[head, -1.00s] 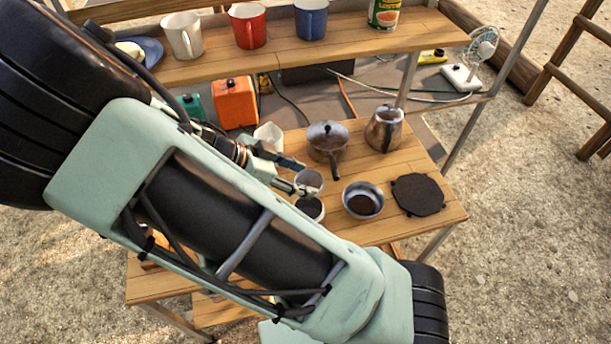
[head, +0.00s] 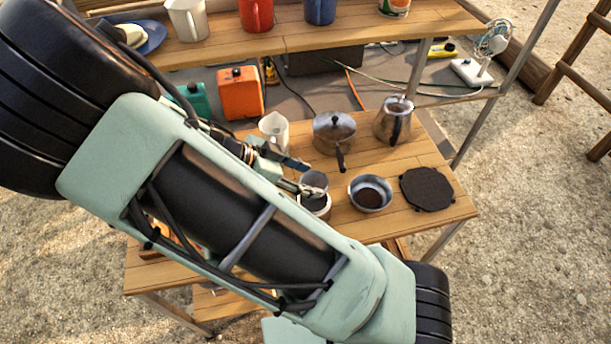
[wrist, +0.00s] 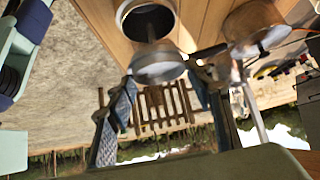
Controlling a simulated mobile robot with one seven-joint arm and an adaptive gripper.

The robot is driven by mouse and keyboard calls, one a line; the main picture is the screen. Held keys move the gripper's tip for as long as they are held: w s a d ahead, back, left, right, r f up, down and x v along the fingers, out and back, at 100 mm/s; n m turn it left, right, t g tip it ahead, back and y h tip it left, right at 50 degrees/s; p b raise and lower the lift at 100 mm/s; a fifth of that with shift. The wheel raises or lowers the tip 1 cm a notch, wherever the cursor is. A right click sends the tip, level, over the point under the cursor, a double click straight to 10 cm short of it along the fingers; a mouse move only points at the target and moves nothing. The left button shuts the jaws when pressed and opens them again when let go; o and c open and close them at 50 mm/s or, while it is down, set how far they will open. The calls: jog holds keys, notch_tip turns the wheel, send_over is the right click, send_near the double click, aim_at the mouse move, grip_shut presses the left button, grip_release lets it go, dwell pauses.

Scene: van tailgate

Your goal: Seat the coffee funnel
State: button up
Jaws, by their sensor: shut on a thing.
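The coffee funnel (head: 314,181) is a small grey metal cup. My gripper (head: 304,180) is shut on it and holds it over the round pot base (head: 316,207) on the lower table. In the head view the funnel overlaps the base's back rim; I cannot tell if they touch. In the wrist view the funnel (wrist: 158,66) sits between my fingertips (wrist: 160,82). Beyond it is a round metal opening (wrist: 127,12) with a dark inside, apparently the base, and a thin stem shows across it. My arm hides the table left of the base.
A metal bowl of dark grounds (head: 371,194) stands close right of the base, with a black octagonal plate (head: 427,188) beyond. Behind are a lidded saucepan (head: 334,135), a metal pot with a dark handle (head: 393,122) and a white jug (head: 274,130). Mugs stand on the upper shelf (head: 230,48).

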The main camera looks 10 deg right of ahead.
notch_tip(320, 180, down, 6)
jog(key=b, duration=0.4)
jog(key=shift+f, duration=0.15)
dwell(0.3)
jog(key=o, duration=1.4)
jog(key=v, duration=1.2)
jog(key=shift+s, duration=0.1)
